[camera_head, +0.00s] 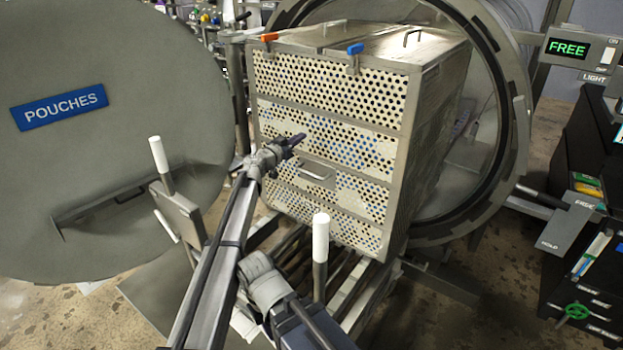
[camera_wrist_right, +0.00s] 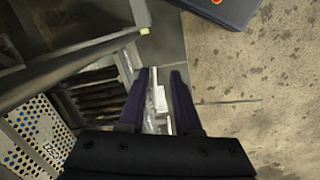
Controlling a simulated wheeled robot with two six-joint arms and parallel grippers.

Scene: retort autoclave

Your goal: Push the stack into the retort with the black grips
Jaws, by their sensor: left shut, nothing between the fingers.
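The stack (camera_head: 345,138) of perforated metal trays stands in the mouth of the round retort (camera_head: 513,150), its near face toward me. My left gripper (camera_head: 297,140) is shut and empty, in front of the stack's face; I cannot tell whether it touches. Two upright posts carry white grips, one at left (camera_head: 158,155) and one at right (camera_head: 320,238); I see no black grips. My right gripper (camera_wrist_right: 164,74) is open in the right wrist view, with nothing clearly between its fingers. The perforated panel (camera_wrist_right: 40,128) shows at left there.
The open round door (camera_head: 110,180) marked POUCHES fills the left. Rails (camera_head: 350,293) run below the stack. A panel (camera_head: 575,48) reads FREE at upper right, with dark cabinets at right. Open floor (camera_wrist_right: 265,65) shows in the right wrist view.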

